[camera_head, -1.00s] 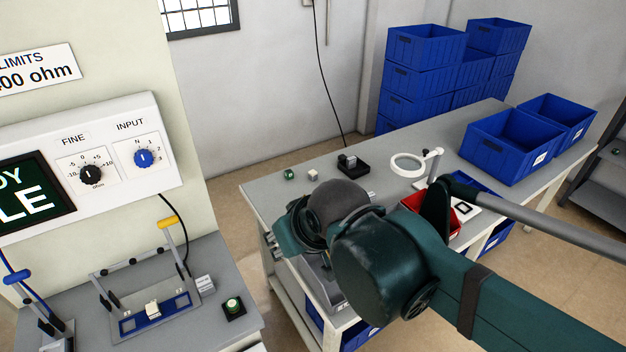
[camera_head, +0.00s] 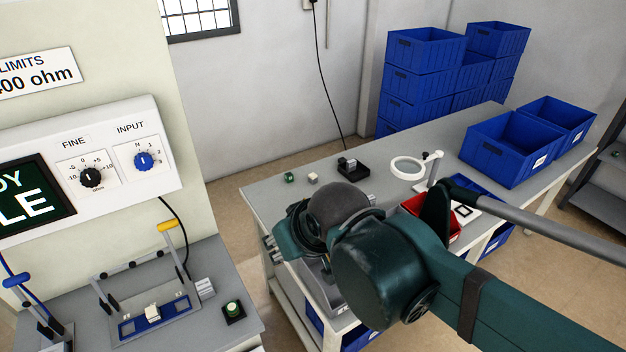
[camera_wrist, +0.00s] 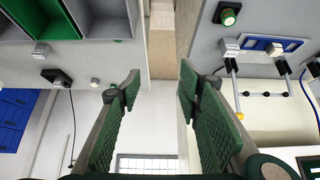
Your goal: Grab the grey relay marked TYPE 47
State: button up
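My gripper (camera_wrist: 157,88) shows in the wrist view with its two green-padded fingers wide apart and nothing between them. In the head view my own wrist hides most of it. A small grey block with a label (camera_head: 205,287) sits on the left bench, right of the blue-plated fixture; it also shows in the wrist view (camera_wrist: 229,45), apart from my fingers. A small pale block (camera_head: 313,178) and a small green block (camera_head: 290,177) lie on the far table. No TYPE 47 marking is legible, so I cannot tell which part is the relay.
The fixture (camera_head: 126,326) has a raised yellow-handled lever. A green button (camera_head: 232,308) stands beside it. The far table (camera_head: 262,196) carries a black-based device (camera_head: 352,170), a ring magnifier (camera_head: 407,168) and blue bins (camera_head: 497,168). A floor gap separates bench and table.

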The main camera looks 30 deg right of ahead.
jog(key=shift+r, duration=0.1)
jog(key=w+d+r+m+g+p, duration=0.1)
jog(key=w+d+r+m, duration=0.15)
jog(key=w, duration=0.35)
jog(key=w+d+r+m+g+p, duration=0.1)
jog(key=w+d+r, duration=0.15)
jog(key=w, duration=0.35)
jog(key=m+g+p, duration=0.5)
jog(key=m+p, duration=0.2)
jog(key=m, duration=0.5)
send_over(314, 174)
jog(key=f, duration=1.9)
jog(key=shift+s+a+f, duration=0.15)
jog(key=shift+a+f, duration=0.05)
jog(key=shift+a, duration=0.05)
jog(key=shift+d+f+m, duration=0.2)
jog(key=shift+f+m, duration=0.05)
jog(key=shift+f, duration=0.1)
